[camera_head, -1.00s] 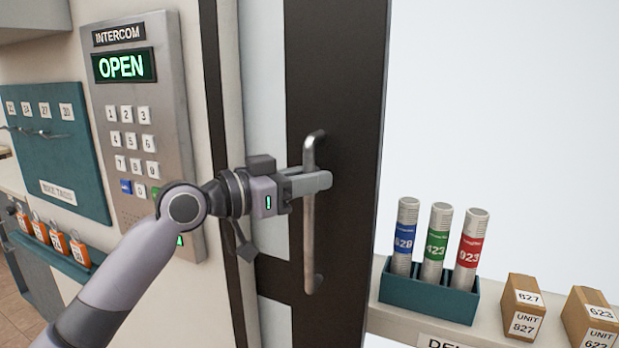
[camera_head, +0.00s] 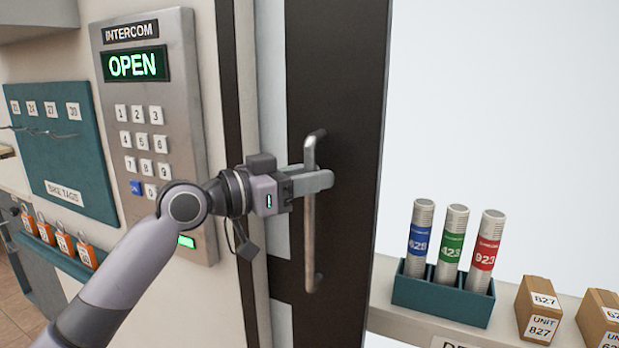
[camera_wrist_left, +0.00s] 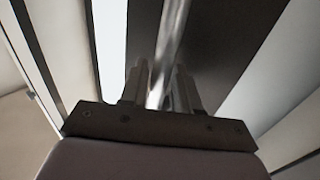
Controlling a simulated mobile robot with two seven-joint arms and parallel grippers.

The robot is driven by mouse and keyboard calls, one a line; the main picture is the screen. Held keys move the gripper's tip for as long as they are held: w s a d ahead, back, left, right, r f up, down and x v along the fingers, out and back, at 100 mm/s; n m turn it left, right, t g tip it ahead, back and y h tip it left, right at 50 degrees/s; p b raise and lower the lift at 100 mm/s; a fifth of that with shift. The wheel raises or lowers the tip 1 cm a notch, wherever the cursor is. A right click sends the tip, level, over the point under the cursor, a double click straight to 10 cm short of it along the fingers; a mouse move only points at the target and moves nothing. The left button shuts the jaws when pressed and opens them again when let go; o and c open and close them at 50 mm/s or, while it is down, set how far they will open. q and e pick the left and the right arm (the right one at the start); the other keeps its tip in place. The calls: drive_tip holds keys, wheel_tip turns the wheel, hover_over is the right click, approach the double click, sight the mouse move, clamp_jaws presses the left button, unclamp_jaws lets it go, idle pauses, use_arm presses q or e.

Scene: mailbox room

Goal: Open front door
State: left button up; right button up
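The front door (camera_head: 345,95) is a dark brown panel with a pale strip, in the middle of the head view. A long vertical metal bar handle (camera_head: 309,235) is fixed on it. My left gripper (camera_head: 318,182) is shut around the upper part of the handle. In the left wrist view the bar (camera_wrist_left: 172,40) runs between the two fingers of the left gripper (camera_wrist_left: 160,90). The intercom (camera_head: 160,100) left of the door reads OPEN in green. My right gripper is not in view.
A teal rack (camera_head: 440,296) with three labelled tubes and small cardboard boxes (camera_head: 538,308) stand on a ledge (camera_head: 395,325) right of the door. A teal key board (camera_head: 55,150) hangs at far left. My left forearm passes in front of the intercom's lower part.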

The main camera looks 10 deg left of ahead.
use_arm(q)
drive_tip(key=shift+a, duration=0.1)
drive_tip(key=b+v, duration=0.1)
drive_tip(key=v, duration=0.6)
drive_tip(key=shift+b, duration=0.35)
drive_tip(key=s+a+f+n+t+y+p, duration=0.1)
drive_tip(key=s+a+f+n+y, duration=0.15)
drive_tip(key=f, duration=1.25)
drive_tip(key=s+a+f+n+t+y+p, duration=0.15)
drive_tip(key=f+n+y, duration=0.25)
drive_tip(key=f, duration=1)
drive_tip(key=s+a+f+g+y, duration=0.1)
drive_tip(key=s+f, duration=0.5)
drive_tip(key=s, duration=0.1)
drive_tip(key=s+a+f+n+g+y, duration=0.1)
drive_tip(key=s+f+y, duration=0.1)
drive_tip(key=s+f, duration=0.4)
drive_tip(key=s+a+f+g+y, duration=0.1)
drive_tip(key=s+a+f+y, duration=0.1)
drive_tip(key=s+f, duration=0.3)
drive_tip(key=shift+s+f+n+y+p, duration=0.15)
drive_tip(key=shift+s+f, duration=0.05)
drive_tip(key=shift+s, duration=0.5)
drive_tip(key=shift+s+f+n+y+p, duration=0.1)
drive_tip(key=shift+s+f+p, duration=0.1)
drive_tip(key=shift+s, duration=0.45)
